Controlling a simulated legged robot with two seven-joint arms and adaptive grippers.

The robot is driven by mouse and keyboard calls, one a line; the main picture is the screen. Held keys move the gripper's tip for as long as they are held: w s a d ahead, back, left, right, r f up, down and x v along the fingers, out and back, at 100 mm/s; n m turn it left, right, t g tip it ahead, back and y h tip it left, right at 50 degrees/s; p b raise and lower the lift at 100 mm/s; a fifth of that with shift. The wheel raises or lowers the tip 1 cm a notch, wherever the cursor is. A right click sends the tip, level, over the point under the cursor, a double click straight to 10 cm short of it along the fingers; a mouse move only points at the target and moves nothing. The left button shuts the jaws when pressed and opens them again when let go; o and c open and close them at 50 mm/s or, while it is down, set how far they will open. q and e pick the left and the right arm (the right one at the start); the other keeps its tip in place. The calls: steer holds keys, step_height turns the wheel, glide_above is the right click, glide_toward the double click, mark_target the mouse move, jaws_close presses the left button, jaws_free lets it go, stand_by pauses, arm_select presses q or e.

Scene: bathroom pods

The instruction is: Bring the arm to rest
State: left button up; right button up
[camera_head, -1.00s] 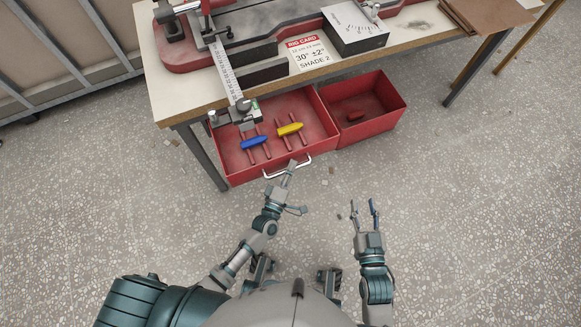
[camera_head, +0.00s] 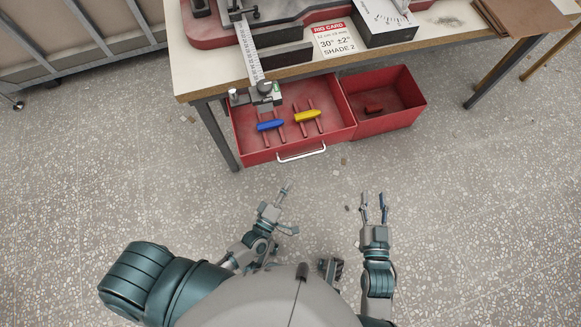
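My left arm comes in from the lower left. Its gripper (camera_head: 288,210) is open and empty, with its fingers spread, over the floor short of the drawer handle (camera_head: 302,153). My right gripper (camera_head: 374,206) is open and empty, its two fingers pointing away from me over bare floor. Neither gripper touches anything.
A red drawer (camera_head: 240,147) stands pulled out under the workbench (camera_head: 192,84), holding a blue-topped piece (camera_head: 270,125) and a yellow-topped piece (camera_head: 308,116). A red bin (camera_head: 405,112) is to its right. A rig card (camera_head: 337,40) lies on the bench. The floor around my grippers is mostly clear.

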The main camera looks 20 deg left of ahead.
stand_by(0.5)
